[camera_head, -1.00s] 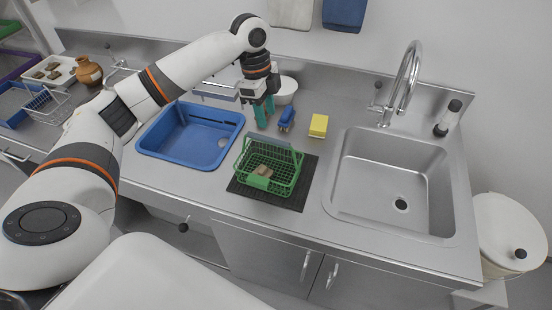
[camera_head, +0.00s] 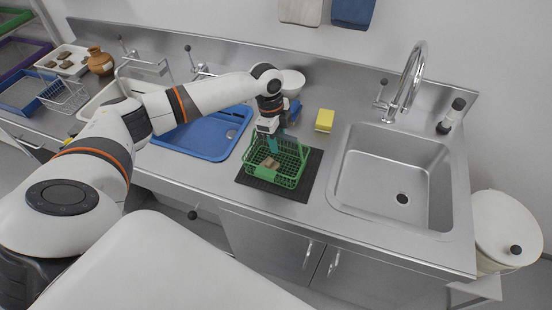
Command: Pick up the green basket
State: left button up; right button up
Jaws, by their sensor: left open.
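The green basket (camera_head: 287,181) stands upright on a black mat (camera_head: 313,163) on the steel counter, left of the sink. It is a mesh basket with brownish sherds (camera_head: 270,162) inside. My left gripper (camera_head: 277,143) points down at the basket's back rim, with its teal fingertips close to the rim and handle. It is open. I cannot tell whether the fingers touch the basket or straddle its handle. My right gripper is not in view.
A blue basin (camera_head: 205,137) lies left of the basket, partly behind my left arm. A yellow sponge (camera_head: 324,120) and a blue object (camera_head: 291,112) are behind the basket. The sink (camera_head: 395,180) with its tall tap (camera_head: 411,75) is to the right.

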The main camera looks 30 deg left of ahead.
pick_arm(q)
jog(key=shift+f, duration=0.2)
dwell(0.6)
grip_shut()
